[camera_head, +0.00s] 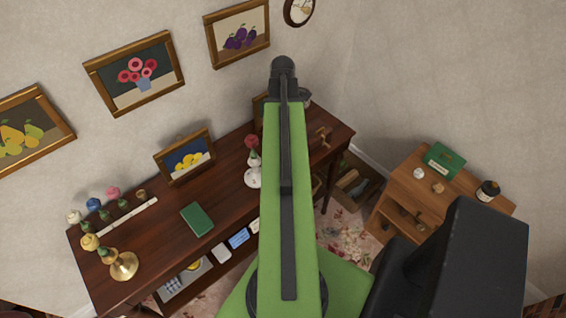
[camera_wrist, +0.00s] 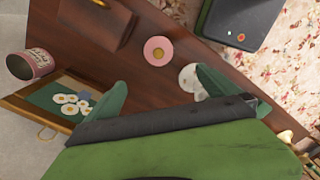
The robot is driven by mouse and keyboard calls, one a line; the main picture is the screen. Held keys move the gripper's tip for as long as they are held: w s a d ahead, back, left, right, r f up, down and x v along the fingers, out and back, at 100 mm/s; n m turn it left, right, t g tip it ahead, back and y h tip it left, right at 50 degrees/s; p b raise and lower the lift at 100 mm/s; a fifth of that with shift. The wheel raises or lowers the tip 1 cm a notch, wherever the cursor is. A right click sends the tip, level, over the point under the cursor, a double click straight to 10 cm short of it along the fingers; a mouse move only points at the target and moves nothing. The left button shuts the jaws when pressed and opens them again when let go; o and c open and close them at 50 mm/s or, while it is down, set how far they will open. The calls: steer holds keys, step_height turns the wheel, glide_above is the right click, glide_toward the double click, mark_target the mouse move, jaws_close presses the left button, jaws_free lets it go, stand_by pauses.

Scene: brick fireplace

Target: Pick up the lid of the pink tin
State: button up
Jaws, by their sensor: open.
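In the head view my arm hides much of the table's right part, and I cannot make out the lid or the fingers there.
A framed daisy picture (camera_wrist: 68,103) is near my left finger. A white round object (camera_wrist: 188,80) is close beside my right finger, partly hidden. A brown wooden object (camera_wrist: 97,14) stands beyond. The dark desk (camera_head: 165,232) also holds a green book (camera_head: 197,219).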

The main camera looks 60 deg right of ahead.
steer(key=f+b, duration=1.1)
steer(key=f, duration=0.1)
steer(key=shift+s+d+f+b, duration=0.15)
steer(key=shift+s+d+b, duration=0.1)
steer(key=shift+b, duration=0.15)
step_height(320, 180, down, 5)
steer(key=b, duration=0.5)
steer(key=shift+w+f, duration=0.1)
steer(key=shift+r, duration=0.2)
steer(key=c, duration=1.4)
steer(key=shift+c, duration=0.2)
